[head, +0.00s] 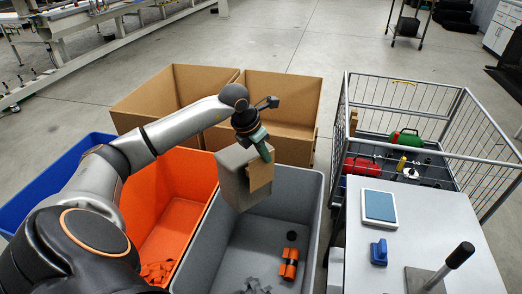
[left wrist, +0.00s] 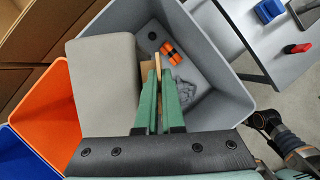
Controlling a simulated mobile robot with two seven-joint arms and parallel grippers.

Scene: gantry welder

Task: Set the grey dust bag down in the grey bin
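The grey dust bag (head: 233,178) is a boxy grey block with a tan cardboard piece (head: 260,174) on its side. My left gripper (head: 266,152) is shut on the cardboard piece. In the left wrist view its green fingers (left wrist: 159,75) pinch that piece, and the bag (left wrist: 105,85) hangs to their left. The bag appears above the left part of the grey bin (head: 296,190), near the wall shared with the orange bin; its exact height is unclear. The bag hides part of the bin's back left. My right gripper does not show clearly.
Orange rolls (head: 289,262) and crumpled grey scraps (head: 256,286) lie on the grey bin's floor, with bare floor around them. The orange bin (head: 200,170) stands left, cardboard boxes (head: 285,100) behind. A bench (head: 420,225) and a wire cage trolley (head: 480,150) stand right.

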